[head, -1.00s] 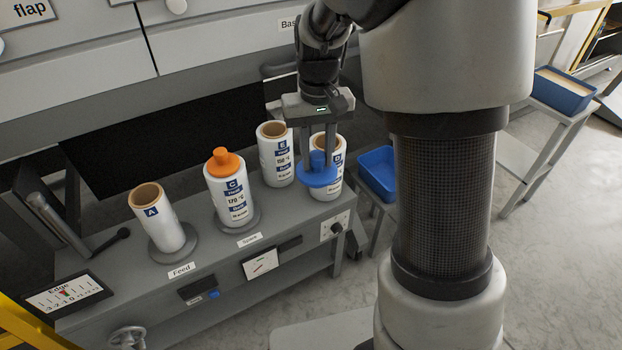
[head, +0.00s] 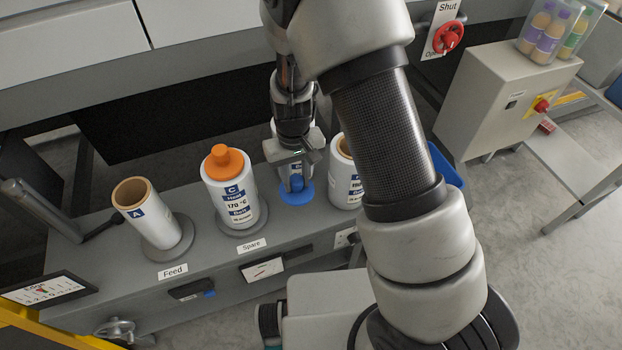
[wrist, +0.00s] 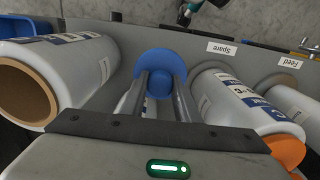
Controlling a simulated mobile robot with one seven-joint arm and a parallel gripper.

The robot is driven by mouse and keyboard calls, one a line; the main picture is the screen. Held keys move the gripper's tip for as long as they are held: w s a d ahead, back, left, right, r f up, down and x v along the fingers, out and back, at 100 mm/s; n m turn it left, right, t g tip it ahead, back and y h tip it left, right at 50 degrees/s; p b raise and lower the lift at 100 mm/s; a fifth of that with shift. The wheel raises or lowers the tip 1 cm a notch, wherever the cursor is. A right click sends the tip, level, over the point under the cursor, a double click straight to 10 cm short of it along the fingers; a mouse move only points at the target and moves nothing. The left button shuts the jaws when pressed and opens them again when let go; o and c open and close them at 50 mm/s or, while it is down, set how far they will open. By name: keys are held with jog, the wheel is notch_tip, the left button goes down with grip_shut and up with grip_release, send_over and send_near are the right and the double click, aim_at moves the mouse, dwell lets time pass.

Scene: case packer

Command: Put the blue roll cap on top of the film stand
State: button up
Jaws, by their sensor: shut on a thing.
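The blue roll cap (head: 296,193) is a flat disc with a knob. My gripper (head: 295,180) is shut on the knob and holds the cap disc-down. In the head view the cap is between the orange-capped roll C and the rightmost roll, in front of a mostly hidden roll. The wrist view shows the cap (wrist: 160,62) between the fingers, over the grey top of the film stand (head: 205,257). I cannot tell whether it touches that top.
Roll A (head: 146,212) leans on a round base by the Feed label. Roll C (head: 231,190), with an orange cap, stands by the Spare label. The rightmost roll (head: 344,178) is open-topped.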

aim_at(297, 193)
jog(key=f, duration=0.6)
jog(key=shift+s+b, duration=0.2)
jog(key=shift+b, duration=0.2)
jog(key=shift+w+f, duration=0.1)
jog(key=shift+f, duration=1.45)
jog(key=shift+f+b, duration=0.2)
jog(key=shift+b, duration=0.2)
jog(key=o, duration=1.1)
